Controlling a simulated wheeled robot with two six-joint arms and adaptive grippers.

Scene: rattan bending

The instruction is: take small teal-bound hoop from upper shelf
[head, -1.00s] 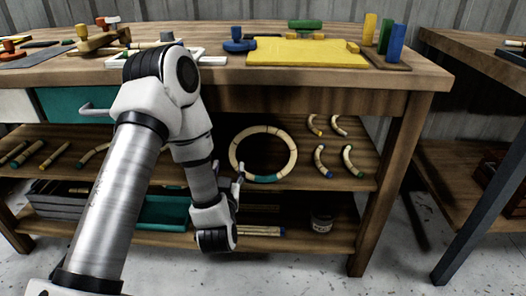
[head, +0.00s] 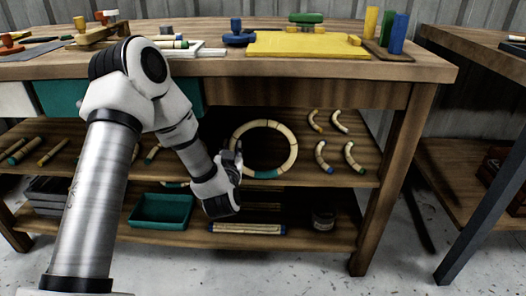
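A pale rattan hoop (head: 293,152) with dark bands and a teal binding at its front lies on the upper shelf (head: 335,181) under the bench. My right gripper is out of view.
Several curved rattan pieces (head: 320,157) lie right of the hoop, and straight rods lie at the shelf's left. The lower shelf holds a teal bin (head: 160,211), a rod bundle (head: 246,229) and a jar (head: 323,220). The bench top (head: 400,72) overhangs the shelf; a leg (head: 392,180) stands right.

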